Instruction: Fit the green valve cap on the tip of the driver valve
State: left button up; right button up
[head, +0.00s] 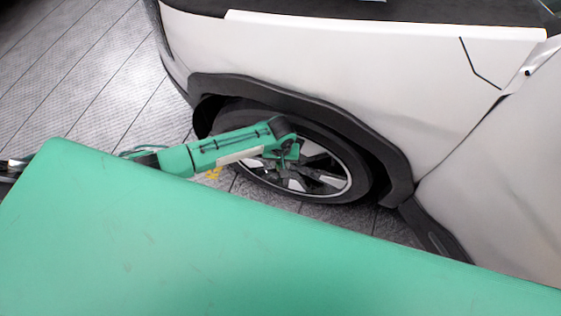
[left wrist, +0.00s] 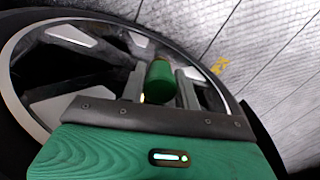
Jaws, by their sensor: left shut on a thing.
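The green valve cap (left wrist: 160,82) is a short green cylinder between the two fingers of my left gripper (left wrist: 161,88) in the left wrist view. The gripper is shut on it. In the head view my left gripper (head: 288,150) is at the car's wheel (head: 322,183), in front of the spokes near the upper left of the rim. The driver valve cannot be made out. A small pale yellow spot shows beside the cap in the left wrist view, but I cannot tell what it is. I cannot tell whether the cap touches anything on the wheel. My right gripper is out of view.
The white car body (head: 340,65) and its dark wheel arch (head: 290,92) lie above and around the tyre. The grey tiled floor (head: 85,75) is open to the left of the car. A yellow mark (head: 214,173) is on the floor by the wheel.

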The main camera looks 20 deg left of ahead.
pick_arm(q)
jog(key=o, duration=0.9)
jog(key=shift+f, duration=0.15)
notch_tip(320, 180, up, 14)
jog(key=shift+f+p, duration=0.1)
jog(key=shift+p, duration=0.7)
jog(key=shift+s, duration=0.1)
